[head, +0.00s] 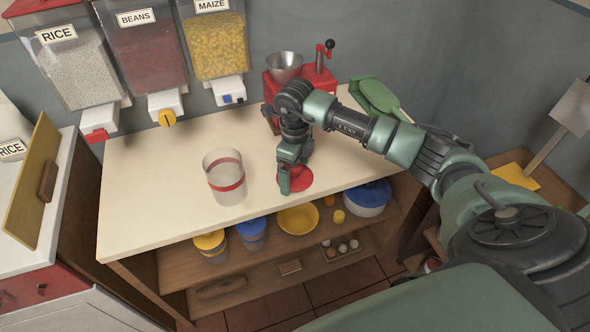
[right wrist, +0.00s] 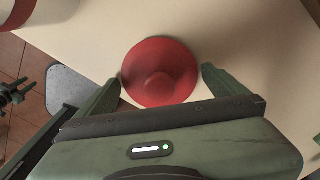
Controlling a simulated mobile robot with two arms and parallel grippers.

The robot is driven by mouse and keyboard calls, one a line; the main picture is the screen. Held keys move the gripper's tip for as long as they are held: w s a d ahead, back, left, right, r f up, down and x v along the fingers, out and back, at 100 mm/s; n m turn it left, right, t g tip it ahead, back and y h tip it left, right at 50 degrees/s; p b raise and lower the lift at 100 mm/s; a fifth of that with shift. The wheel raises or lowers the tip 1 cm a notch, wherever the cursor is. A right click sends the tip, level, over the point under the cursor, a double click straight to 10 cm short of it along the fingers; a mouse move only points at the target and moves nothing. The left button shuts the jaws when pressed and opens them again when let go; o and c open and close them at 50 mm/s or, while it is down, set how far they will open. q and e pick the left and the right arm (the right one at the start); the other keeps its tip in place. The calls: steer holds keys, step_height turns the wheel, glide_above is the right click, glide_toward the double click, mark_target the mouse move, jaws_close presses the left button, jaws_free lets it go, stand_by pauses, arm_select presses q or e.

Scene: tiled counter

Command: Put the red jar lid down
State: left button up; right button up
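The red jar lid (right wrist: 160,72) lies flat on the pale counter, knob up, between the two fingers of my right gripper (right wrist: 162,76) in the right wrist view. The fingers are spread on either side of it, and a small gap shows at the right finger. In the head view the lid (head: 301,179) is partly hidden behind my right gripper (head: 286,180), which is low over the counter's front part. A clear jar with a red band (head: 226,178) stands upright to the left, with no lid on it.
A red grinder with a metal funnel (head: 286,68) and a green scoop (head: 376,97) are at the counter's back right. Rice, beans and maize dispensers (head: 217,45) hang behind. The counter's left part (head: 150,190) is clear. Shelves below hold bowls and jars.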

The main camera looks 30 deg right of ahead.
steer(key=shift+r, duration=0.55)
step_height(320, 180, up, 11)
steer(key=b, duration=0.1)
steer(key=shift+r+b, duration=0.15)
steer(key=shift+b, duration=0.2)
